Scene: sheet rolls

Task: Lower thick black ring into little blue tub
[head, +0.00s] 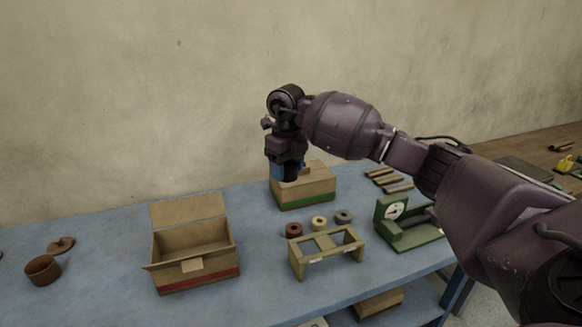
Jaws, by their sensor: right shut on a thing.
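My right gripper (287,166) is at the back of the blue table, pointing down at the carton with the green stripe. It is shut on a dark thing, which I take for the thick black ring; its shape is mostly hidden by the gripper. A small patch of blue (277,171) shows right beside the fingertips. It may be the little blue tub, but I cannot tell it surely from the gripper's own parts. Whether the ring is inside or above a tub cannot be seen. My left gripper is not in view.
The carton with a green stripe (308,192) stands under my right gripper. An open carton with a red stripe (196,278) stands left. A green scale (383,228) stands right.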

